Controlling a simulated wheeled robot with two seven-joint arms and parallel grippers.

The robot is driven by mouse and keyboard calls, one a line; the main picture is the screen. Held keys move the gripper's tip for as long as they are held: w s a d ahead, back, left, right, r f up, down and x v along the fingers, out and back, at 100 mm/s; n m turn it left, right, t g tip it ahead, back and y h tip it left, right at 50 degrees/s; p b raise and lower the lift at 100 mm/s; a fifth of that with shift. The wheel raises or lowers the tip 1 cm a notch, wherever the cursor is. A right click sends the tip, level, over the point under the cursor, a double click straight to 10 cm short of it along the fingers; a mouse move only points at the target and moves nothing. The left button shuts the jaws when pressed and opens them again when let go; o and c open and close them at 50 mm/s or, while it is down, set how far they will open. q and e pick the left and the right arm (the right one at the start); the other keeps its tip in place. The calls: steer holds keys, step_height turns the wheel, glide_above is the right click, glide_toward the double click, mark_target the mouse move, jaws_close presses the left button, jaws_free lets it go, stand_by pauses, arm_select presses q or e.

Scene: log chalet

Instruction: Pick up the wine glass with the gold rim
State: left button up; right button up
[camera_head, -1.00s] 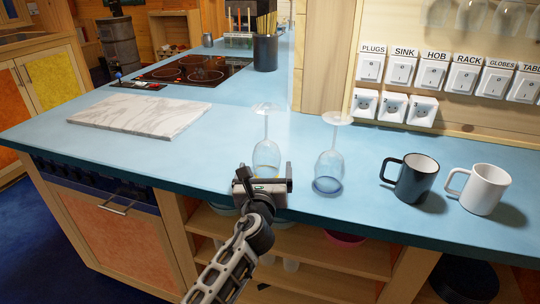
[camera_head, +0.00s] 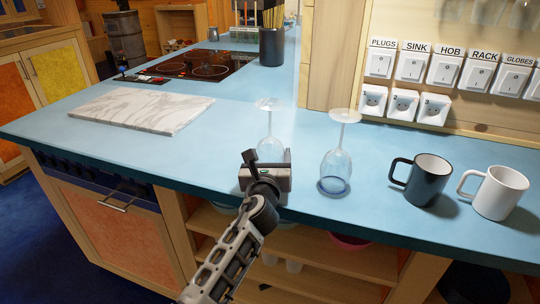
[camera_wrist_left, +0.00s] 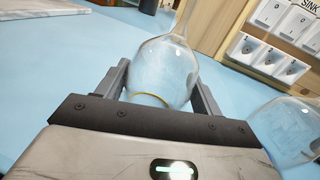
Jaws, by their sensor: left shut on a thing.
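The wine glass with the gold rim (camera_head: 269,147) is upside down, foot up, at the counter's front edge. In the left wrist view its clear bowl (camera_wrist_left: 165,68) is between the two fingers, with the gold rim low near the palm. My left gripper (camera_head: 268,168) is shut on this bowl, from the front edge side. In the head view the gripper hides the rim, so I cannot tell whether it touches the counter. My right gripper is not in view.
A second upside-down wine glass with a blue rim (camera_head: 335,172) stands close on the right, also in the left wrist view (camera_wrist_left: 288,130). A dark mug (camera_head: 427,180) and a white mug (camera_head: 500,193) stand further right. A marble board (camera_head: 140,111) lies left. Labelled switches (camera_head: 410,66) line the wall.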

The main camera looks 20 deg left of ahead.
mark_target(269, 147)
arm_select(q)
steer(key=shift+r+p, duration=0.3)
steer(key=shift+r, duration=0.3)
step_height(269, 147, up, 3)
steer(key=shift+f+p, duration=0.15)
steer(key=shift+p, duration=0.4)
steer(key=s+r+p, duration=0.1)
steer(key=s+r, duration=0.3)
steer(key=s, duration=0.3)
steer(key=s+d+r+p, duration=0.1)
steer(key=s+r, duration=0.4)
steer(key=s, duration=0.2)
steer(key=shift+p, duration=0.35)
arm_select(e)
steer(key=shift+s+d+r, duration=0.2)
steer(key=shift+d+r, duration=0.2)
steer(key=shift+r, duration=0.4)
arm_select(q)
steer(key=shift+d, duration=0.1)
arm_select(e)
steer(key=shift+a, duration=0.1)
